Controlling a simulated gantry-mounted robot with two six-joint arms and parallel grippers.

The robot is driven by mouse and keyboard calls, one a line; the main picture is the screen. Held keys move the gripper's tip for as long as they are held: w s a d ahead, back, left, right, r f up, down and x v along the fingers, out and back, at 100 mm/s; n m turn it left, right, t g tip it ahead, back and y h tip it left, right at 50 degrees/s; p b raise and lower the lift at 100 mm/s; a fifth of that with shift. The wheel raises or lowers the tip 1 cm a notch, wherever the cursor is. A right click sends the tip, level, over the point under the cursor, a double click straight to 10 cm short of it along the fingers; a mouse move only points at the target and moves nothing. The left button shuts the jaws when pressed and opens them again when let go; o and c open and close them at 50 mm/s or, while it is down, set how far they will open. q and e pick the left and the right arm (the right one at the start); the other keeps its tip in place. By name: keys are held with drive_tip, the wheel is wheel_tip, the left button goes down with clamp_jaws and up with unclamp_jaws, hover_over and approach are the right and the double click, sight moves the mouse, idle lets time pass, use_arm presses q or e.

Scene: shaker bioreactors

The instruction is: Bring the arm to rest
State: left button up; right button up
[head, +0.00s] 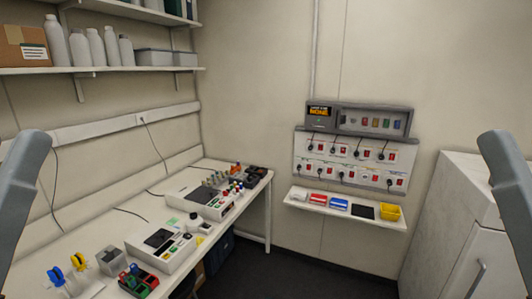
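Grey links of my two arms show at the left and right edges of the head view. The left arm comes in at the left edge and the right arm at the right edge. Neither gripper is in view, so I cannot see their fingers or whether they hold anything. No part of either arm in view touches the bench or the wall shelf.
A white bench (112,292) on the left carries shaker devices (160,247) and racks. A wall panel (341,171) with plugs and red switches hangs above a small shelf (345,219) with a yellow bin (390,212). A white cabinet (455,220) stands right. Dark floor (300,270) is clear.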

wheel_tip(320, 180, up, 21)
drive_tip(key=p, duration=1.7)
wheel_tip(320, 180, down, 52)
drive_tip(key=b, duration=5.2)
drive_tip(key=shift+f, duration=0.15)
